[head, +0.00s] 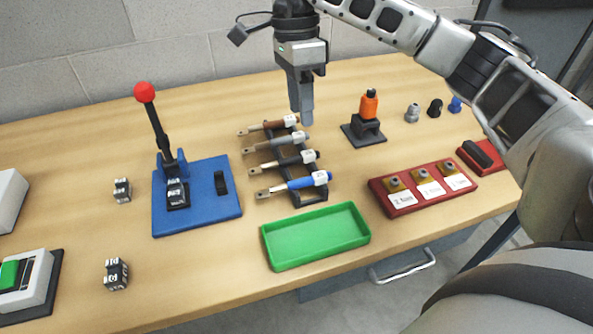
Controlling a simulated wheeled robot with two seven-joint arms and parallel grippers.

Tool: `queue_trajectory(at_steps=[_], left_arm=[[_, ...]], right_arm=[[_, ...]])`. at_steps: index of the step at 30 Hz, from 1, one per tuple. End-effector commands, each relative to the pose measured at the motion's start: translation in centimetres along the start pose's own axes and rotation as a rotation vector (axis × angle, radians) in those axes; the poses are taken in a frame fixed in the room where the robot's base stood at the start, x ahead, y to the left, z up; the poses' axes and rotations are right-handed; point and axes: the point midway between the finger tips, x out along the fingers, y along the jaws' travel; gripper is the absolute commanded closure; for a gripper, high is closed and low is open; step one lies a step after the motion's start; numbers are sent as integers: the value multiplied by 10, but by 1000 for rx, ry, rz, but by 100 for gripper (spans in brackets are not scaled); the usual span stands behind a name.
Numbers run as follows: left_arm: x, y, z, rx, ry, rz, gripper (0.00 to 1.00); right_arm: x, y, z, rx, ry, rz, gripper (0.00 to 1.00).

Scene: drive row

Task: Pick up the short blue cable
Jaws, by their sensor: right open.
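The short blue cable (303,183) lies across the front of a dark rack (312,199), with a metal lug at its left end and a white label near its right end. Brown (273,124), grey (285,140) and black (290,161) cables lie in the slots behind it. My right gripper (304,118) points down by the back of the rack, near the right end of the brown cable and well behind the blue one. It is open, with nothing seen in it; its fingers overlap in this view. My left gripper is out of view.
A green tray (318,259) sits in front of the rack. A blue base (228,209) with a red-knobbed lever (145,92) stands left. An orange-handled tool (369,105) in a dark stand and a red block (408,208) with several brass pieces are to the right.

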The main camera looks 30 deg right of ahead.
Motion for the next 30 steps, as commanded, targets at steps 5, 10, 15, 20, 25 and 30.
queue_trajectory(at_steps=[5,10,15,20,25,30], left_arm=[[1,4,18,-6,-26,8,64],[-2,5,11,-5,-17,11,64],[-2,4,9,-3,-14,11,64],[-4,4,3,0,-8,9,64],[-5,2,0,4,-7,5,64],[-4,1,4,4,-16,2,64]], right_arm=[[46,0,1,-1,-2,7,58],[72,1,1,-1,-1,5,58],[86,0,0,0,-2,1,58],[100,0,-1,1,-1,4,58],[127,-2,-3,1,-1,5,58],[140,-3,-2,-1,-2,2,58]])
